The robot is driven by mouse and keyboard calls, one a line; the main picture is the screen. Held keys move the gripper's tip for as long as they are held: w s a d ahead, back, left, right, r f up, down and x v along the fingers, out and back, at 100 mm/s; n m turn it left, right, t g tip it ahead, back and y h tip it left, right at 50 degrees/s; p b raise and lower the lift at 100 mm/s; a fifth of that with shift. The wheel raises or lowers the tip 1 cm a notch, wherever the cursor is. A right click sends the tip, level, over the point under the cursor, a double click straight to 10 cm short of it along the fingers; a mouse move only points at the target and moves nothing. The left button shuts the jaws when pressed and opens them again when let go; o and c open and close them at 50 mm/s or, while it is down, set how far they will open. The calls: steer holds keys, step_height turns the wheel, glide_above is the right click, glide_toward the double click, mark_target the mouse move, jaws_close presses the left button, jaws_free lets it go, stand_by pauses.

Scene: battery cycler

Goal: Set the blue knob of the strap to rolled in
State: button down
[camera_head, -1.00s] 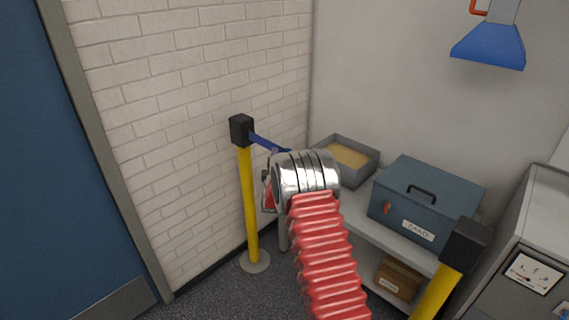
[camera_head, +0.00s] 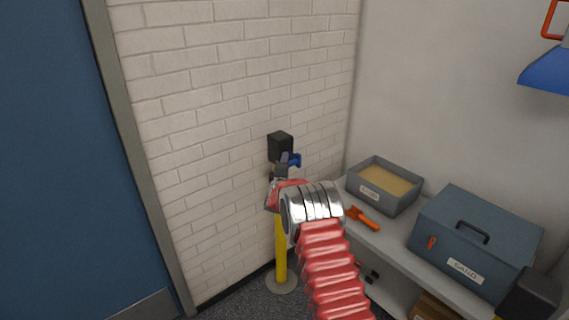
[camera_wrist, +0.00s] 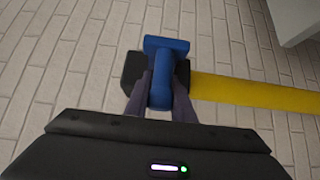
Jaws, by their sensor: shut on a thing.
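The blue knob (camera_head: 295,160) of the strap is close beside the black head (camera_head: 280,144) of the far yellow post (camera_head: 281,250). No length of blue strap shows stretched out from it. My gripper (camera_head: 286,163) is at that head, its fingers shut on the knob. In the wrist view the T-shaped blue knob (camera_wrist: 166,44) stands between the two dark fingers of my gripper (camera_wrist: 160,82). The black head (camera_wrist: 133,68) lies behind them, partly hidden, with the yellow post (camera_wrist: 260,92) running right. I cannot tell whether the knob touches the head.
A white brick wall (camera_head: 220,110) is close behind the post, with a blue door (camera_head: 50,160) at left. A shelf (camera_head: 390,240) at right carries a sand tray (camera_head: 372,193), an orange tool (camera_head: 360,217) and a blue-grey sand box (camera_head: 470,245). A second black post head (camera_head: 532,292) is at lower right.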

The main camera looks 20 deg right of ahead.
steer(key=shift+s+d+f, duration=0.2)
steer(key=shift+d+f, duration=0.15)
steer(key=shift+f, duration=0.1)
steer(key=c, duration=1.8)
jaws_free()
steer(key=shift+c, duration=0.2)
steer(key=o, duration=0.3)
steer(key=shift+w+a+r, duration=0.1)
steer(key=shift+a+r, duration=0.15)
steer(key=shift+v, duration=6.85)
steer(key=shift+m, duration=0.3)
